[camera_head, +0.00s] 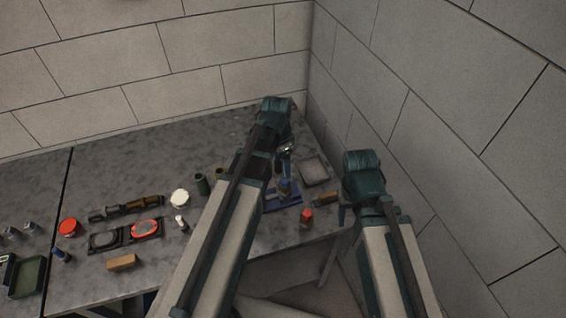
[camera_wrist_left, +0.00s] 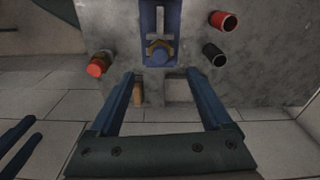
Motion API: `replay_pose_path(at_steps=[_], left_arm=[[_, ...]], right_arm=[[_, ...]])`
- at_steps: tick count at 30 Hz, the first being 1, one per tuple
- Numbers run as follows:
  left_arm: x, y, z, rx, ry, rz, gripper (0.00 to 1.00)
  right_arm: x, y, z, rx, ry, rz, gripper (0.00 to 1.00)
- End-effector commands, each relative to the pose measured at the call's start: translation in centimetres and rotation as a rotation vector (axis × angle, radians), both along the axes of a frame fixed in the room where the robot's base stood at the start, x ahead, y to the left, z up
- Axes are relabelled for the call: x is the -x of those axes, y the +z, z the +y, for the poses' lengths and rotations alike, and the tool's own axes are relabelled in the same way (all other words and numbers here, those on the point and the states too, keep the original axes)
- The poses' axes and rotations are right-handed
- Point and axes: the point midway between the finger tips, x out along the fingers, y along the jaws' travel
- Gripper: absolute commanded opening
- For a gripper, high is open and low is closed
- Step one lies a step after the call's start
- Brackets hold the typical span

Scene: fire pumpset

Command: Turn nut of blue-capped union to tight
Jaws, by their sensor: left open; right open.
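The blue-capped union (camera_head: 285,185) stands on a blue base (camera_head: 270,205) near the table's right end, in the head view. My right gripper (camera_head: 335,225) hangs right of the table's corner, largely hidden, open.
A red-capped fitting (camera_head: 306,217), a brown block (camera_head: 328,198) and a grey square tray (camera_head: 314,170) stand close to the union. A white jar (camera_head: 180,198) and several small parts lie further left. Walls (camera_head: 450,130) close in behind and right.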

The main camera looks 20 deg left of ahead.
Motion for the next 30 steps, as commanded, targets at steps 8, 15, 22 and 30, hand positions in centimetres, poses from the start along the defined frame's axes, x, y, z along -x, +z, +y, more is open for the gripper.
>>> replay_pose_path(at_steps=[8, 15, 22, 30], left_arm=[[0.1, 3.0, 0.2, 0.0, 0.0, 0.0, 0.82], [0.1, 2.9, 0.2, 0.0, 0.0, 0.0, 0.82], [0.1, 2.9, 0.2, 0.0, 0.0, 0.0, 0.82], [4.0, -0.5, -3.9, -0.032, 0.122, 0.03, 0.82]], right_arm=[[0.0, 3.0, 0.0, -0.001, -0.007, 0.0, 0.5], [0.0, 2.9, 0.0, -0.002, -0.007, 0.0, 0.5], [0.0, 2.9, 0.0, -0.001, -0.007, 0.0, 0.5], [0.0, -0.4, 0.0, -0.001, -0.004, 0.0, 0.5]])
